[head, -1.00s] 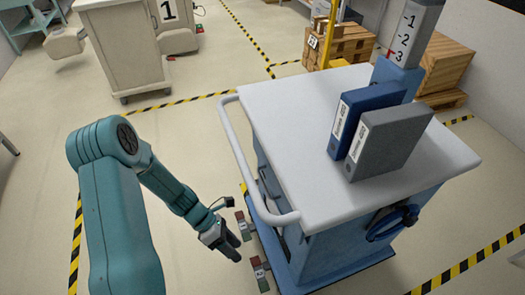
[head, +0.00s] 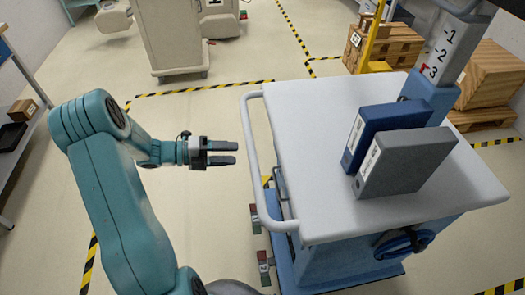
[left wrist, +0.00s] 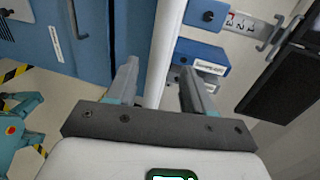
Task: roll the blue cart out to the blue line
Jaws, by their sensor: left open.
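The blue cart (head: 345,250) stands on the right in the head view, with a pale grey-white top (head: 300,120). Its white push handle (head: 249,140) runs along the cart's left side. My left gripper (head: 234,153) is open and empty just left of the handle, fingers pointing at it and apart from it. In the left wrist view a white bar, likely the handle (left wrist: 166,45), runs ahead between the open fingers (left wrist: 160,88). I see no blue line. My right gripper is out of view.
A blue binder (head: 378,128) and a grey binder (head: 405,165) stand on the cart top, beside a numbered post (head: 445,50). Yellow-black tape (head: 205,88) marks the floor. A beige cart (head: 168,35) and wooden crates (head: 490,75) stand farther back.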

